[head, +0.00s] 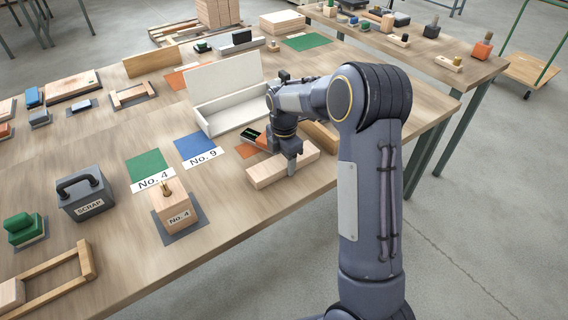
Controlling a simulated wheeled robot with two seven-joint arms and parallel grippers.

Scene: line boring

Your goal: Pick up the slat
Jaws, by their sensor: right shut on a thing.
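The slat (266,173), a pale wooden bar, lies near the front right edge of the workbench in the head view. My right gripper (292,166) points down at the bar's middle and is shut on it. The fingers hide a small part of the bar. I cannot tell whether the bar is lifted off the bench. My left gripper is not in view.
Another wooden piece (322,137) lies just behind the bar.

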